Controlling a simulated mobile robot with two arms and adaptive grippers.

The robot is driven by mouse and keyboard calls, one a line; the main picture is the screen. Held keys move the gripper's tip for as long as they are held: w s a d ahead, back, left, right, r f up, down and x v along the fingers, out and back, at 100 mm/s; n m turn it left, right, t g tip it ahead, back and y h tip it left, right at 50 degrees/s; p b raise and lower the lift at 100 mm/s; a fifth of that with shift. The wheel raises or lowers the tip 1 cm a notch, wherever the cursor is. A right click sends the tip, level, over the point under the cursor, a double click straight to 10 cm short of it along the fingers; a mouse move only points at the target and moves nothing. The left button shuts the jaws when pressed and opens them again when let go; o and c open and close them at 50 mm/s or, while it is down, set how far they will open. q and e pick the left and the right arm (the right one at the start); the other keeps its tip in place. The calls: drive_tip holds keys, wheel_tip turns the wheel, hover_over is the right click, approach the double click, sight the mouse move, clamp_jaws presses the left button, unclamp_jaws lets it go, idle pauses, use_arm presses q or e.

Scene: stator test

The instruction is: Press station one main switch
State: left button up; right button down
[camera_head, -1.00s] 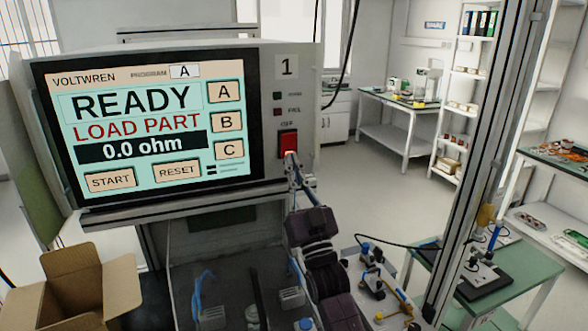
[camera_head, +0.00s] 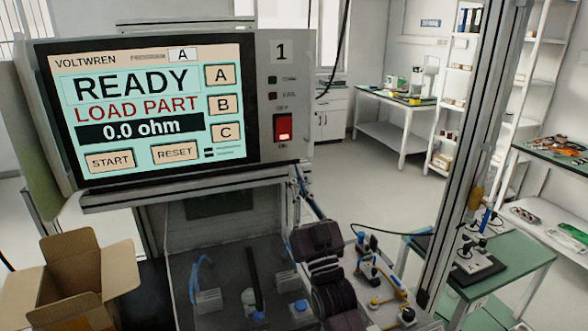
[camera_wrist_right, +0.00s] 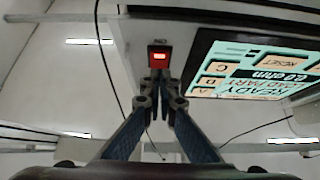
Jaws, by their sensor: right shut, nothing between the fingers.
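The station one main switch (camera_head: 283,128) is a red rocker on the grey panel right of the screen, under the number 1 label (camera_head: 282,50). Its lower part, by the ON mark, glows orange. The switch also shows lit in the right wrist view (camera_wrist_right: 159,58). My right gripper (camera_head: 303,190) is shut and empty, below the switch and apart from it in the head view. Its blue fingers (camera_wrist_right: 160,82) point toward the switch in the wrist view. The station screen (camera_head: 150,110) reads READY, LOAD PART, 0.0 ohm. My left gripper is not in view.
An open cardboard box (camera_head: 75,280) stands at the lower left. Fixtures with blue parts (camera_head: 205,295) sit under the screen. An upright metal post (camera_head: 465,150) and a green table (camera_head: 520,265) are on the right. A black cable hangs above.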

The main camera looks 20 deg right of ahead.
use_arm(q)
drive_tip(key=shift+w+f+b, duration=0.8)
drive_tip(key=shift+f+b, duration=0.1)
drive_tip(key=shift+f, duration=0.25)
use_arm(e)
drive_tip(key=v, duration=0.5)
drive_tip(key=shift+w+f, duration=0.1)
drive_tip(key=shift+f, duration=0.35)
drive_tip(key=shift+f, duration=0.1)
